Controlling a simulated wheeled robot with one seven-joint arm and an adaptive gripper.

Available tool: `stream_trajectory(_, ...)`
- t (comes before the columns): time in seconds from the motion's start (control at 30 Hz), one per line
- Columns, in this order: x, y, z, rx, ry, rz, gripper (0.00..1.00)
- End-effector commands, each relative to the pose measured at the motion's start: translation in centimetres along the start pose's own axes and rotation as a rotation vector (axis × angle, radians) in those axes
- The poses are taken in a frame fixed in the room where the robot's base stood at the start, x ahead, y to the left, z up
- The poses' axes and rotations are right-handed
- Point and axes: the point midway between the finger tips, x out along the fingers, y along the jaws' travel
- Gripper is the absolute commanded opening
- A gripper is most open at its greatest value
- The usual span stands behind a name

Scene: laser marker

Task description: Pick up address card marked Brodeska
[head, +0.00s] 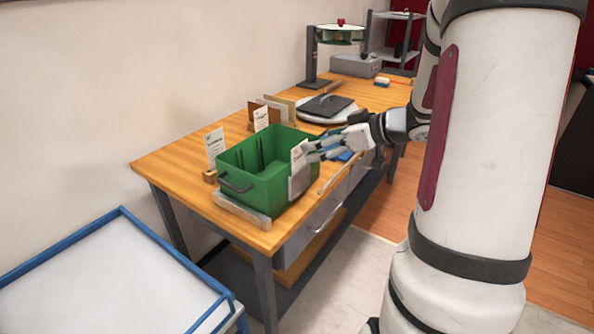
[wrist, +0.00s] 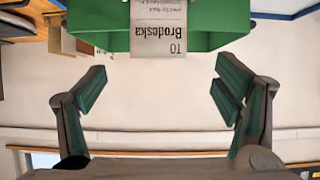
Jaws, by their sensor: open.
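The address card marked Brodeska (wrist: 158,30) is pale with dark print. It appears upside down at the top middle of the wrist view, in front of the green bin (wrist: 88,18). In the head view, the card at the bin's right side (head: 298,155) stands upright in a grey holder (head: 299,184); its print is too small to read there. My gripper (wrist: 162,88) is open and empty, its fingers spread left and right below the card in the wrist view. In the head view my gripper (head: 312,150) is close to that card, partly overlapping it; contact cannot be told.
The green bin (head: 243,187) sits on the wooden workbench (head: 163,157). Other cards stand at its left (head: 214,147) and behind it (head: 261,117). A dark plate (head: 326,105) lies farther back. A blue-edged cart (head: 95,285) stands at the front left.

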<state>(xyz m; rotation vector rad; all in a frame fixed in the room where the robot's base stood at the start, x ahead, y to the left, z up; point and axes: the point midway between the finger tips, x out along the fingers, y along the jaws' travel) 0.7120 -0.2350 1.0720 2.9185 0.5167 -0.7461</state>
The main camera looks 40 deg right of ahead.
Motion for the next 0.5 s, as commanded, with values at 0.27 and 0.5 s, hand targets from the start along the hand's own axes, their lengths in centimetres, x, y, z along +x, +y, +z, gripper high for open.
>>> stream_trajectory(0.27, 2.5, 0.0, 0.0, 0.000, 0.000, 0.001, 0.83)
stream_trajectory(0.5, 4.7, 0.1, -0.1, 0.000, 0.000, 0.000, 0.83)
